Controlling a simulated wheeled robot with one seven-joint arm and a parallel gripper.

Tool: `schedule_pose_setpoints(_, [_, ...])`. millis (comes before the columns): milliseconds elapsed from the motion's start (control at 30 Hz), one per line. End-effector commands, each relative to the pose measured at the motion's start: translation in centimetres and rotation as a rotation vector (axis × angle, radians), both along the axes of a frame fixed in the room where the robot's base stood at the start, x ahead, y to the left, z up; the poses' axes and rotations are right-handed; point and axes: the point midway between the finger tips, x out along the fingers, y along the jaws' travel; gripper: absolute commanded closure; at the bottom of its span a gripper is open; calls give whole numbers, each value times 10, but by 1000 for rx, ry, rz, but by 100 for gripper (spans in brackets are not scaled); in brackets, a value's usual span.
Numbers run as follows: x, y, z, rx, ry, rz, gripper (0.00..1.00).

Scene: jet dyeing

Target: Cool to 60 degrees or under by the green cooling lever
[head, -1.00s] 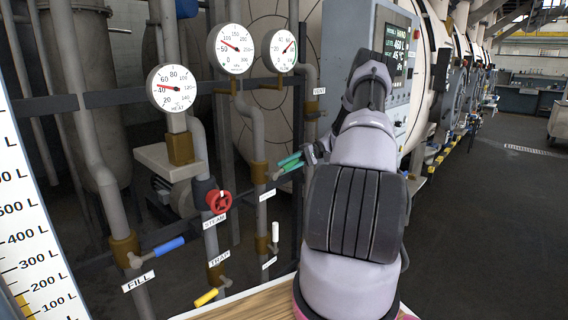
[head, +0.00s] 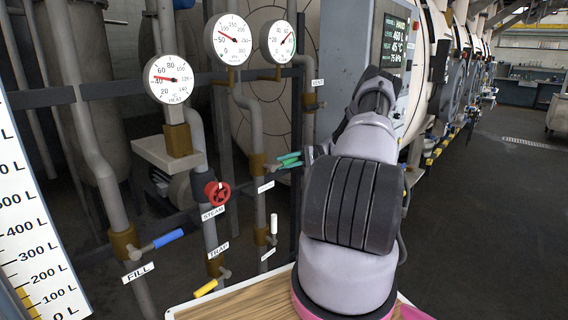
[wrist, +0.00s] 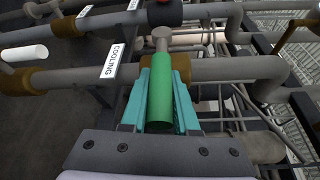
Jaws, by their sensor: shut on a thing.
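The green cooling lever (wrist: 160,95) sits between the teal fingers of my gripper (wrist: 160,110) in the wrist view, beside the label COOLING (wrist: 112,58). My gripper is shut on it. In the head view my gripper (head: 290,160) is at the lever on the pipe, partly hidden by my arm. The control panel display (head: 395,38) reads 460 L and about 45 °C. The heat gauge (head: 170,80) has its red needle pointing left, a little above 40.
A red steam handwheel (head: 217,193), a blue fill lever (head: 168,239), a yellow trap lever (head: 206,288) and a white lever (head: 274,223) are on nearby pipes. A white volume scale (head: 35,220) stands at the left. Open floor lies at the right.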

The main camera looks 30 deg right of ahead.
Motion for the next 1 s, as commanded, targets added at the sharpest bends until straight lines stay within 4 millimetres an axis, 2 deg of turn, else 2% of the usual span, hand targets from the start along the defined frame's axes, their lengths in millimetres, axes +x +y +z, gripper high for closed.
schedule_pose_setpoints(33, [-1,0,-3,-1,5,1,68])
schedule_pose_setpoints(100, [-1,0,-3,-1,5,1,42])
schedule_pose_setpoints(467, [-1,-3,-1,-1,2,0,42])
schedule_pose_setpoints(800, [-3,-54,1,-1,2,-2,42])
schedule_pose_setpoints(1000, [-4,-73,2,-1,2,0,42])
